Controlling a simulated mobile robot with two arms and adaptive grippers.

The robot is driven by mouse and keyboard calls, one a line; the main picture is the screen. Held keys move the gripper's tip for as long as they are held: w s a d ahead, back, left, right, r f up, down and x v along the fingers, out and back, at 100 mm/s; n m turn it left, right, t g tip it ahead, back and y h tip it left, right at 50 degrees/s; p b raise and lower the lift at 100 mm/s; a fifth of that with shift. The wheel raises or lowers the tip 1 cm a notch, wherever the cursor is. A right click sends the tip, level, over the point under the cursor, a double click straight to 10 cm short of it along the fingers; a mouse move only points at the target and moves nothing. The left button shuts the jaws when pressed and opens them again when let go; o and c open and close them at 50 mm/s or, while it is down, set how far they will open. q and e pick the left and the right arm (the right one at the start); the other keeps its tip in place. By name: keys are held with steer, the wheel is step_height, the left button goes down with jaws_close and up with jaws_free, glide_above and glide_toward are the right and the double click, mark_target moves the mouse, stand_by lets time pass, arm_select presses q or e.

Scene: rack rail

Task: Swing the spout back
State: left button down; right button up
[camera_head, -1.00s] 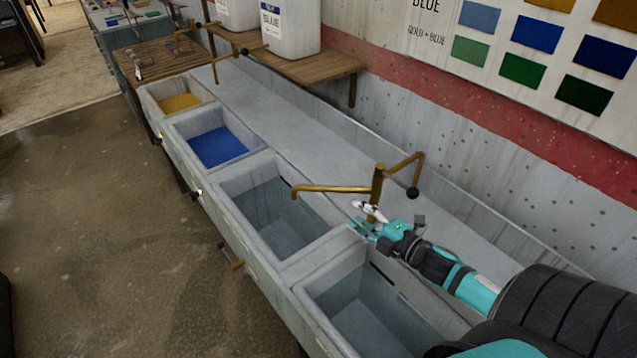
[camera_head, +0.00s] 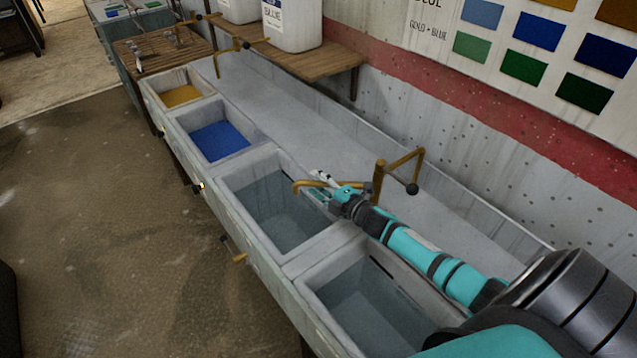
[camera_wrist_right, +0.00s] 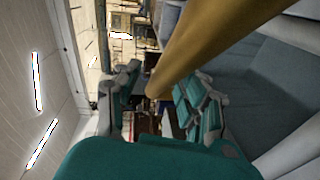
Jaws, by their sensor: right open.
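The brass spout (camera_head: 299,184) reaches left from its upright brass post (camera_head: 377,187), its bent tip over the third basin (camera_head: 285,211), which holds grey-blue liquid. My right gripper (camera_head: 322,189), teal and grey, is at the spout's outer part and hides some of it. In the right wrist view the spout (camera_wrist_right: 205,42) runs from the upper right down between the two spread fingers (camera_wrist_right: 157,92). The fingers are open; whether either touches the spout I cannot tell. My left gripper is not in view.
A wooden shelf (camera_head: 335,62) holds white containers.

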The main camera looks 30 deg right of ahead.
jaws_close()
stand_by(0.3)
steer(key=shift+w, duration=0.1)
